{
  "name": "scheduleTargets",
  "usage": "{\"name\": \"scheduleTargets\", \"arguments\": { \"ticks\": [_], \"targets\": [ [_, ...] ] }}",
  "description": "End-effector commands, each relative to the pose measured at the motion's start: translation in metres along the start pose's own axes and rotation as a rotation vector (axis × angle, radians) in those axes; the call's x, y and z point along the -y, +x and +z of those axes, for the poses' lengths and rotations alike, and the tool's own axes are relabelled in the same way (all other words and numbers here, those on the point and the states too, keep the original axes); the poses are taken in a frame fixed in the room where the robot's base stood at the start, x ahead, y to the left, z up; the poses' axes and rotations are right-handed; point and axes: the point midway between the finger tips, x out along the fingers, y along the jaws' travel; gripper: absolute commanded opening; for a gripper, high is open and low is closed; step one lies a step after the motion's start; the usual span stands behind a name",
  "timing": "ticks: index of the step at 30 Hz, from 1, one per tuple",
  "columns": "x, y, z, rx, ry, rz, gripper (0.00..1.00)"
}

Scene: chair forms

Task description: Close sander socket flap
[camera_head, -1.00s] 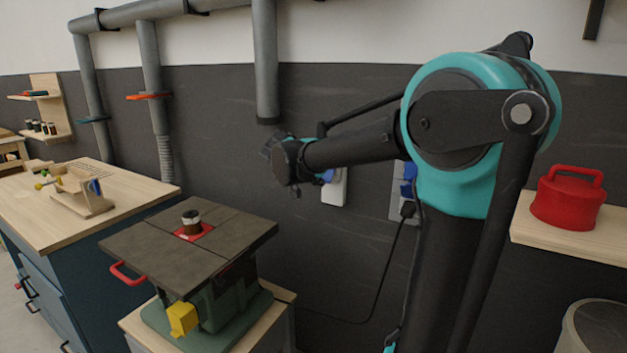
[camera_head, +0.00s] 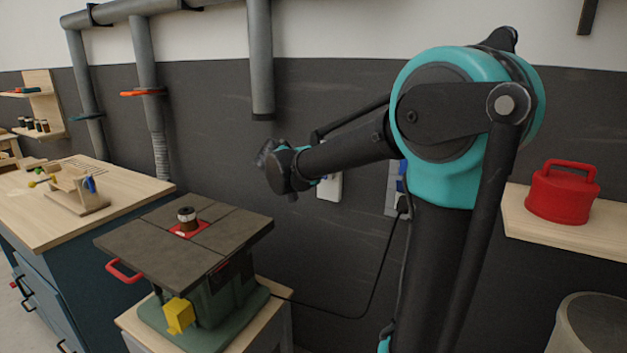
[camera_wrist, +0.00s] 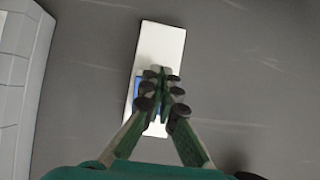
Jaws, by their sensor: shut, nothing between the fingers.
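A white socket plate (camera_head: 331,186) is on the dark wall, right of my gripper (camera_head: 277,170), which partly hides it in the head view. In the wrist view the white plate (camera_wrist: 165,42) stands upright and slightly tilted behind my fingers. A small blue part, likely the flap (camera_wrist: 137,88), shows at its left edge, mostly covered by the fingers. I cannot tell its angle or whether the fingers touch it. My gripper (camera_wrist: 162,85) is shut and empty in front of the plate.
A second socket plate (camera_head: 391,190) with blue parts is partly behind my arm, near the cable's end. A workbench (camera_head: 120,205) is at left. A shelf (camera_head: 570,232) with a red canister (camera_head: 563,195) is at right. A grey pipe (camera_head: 261,60) hangs above my gripper.

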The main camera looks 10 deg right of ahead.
Motion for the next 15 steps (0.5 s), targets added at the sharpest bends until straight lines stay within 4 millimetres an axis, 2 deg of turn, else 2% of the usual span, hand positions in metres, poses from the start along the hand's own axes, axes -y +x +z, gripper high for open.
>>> {"name": "scheduleTargets", "arguments": {
  "ticks": [8, 15],
  "targets": [
    [0.001, 0.008, 0.004, -0.107, -0.001, -0.001, 0.00],
    [0.001, 0.022, 0.008, -0.288, -0.002, -0.001, 0.00]
  ]
}}
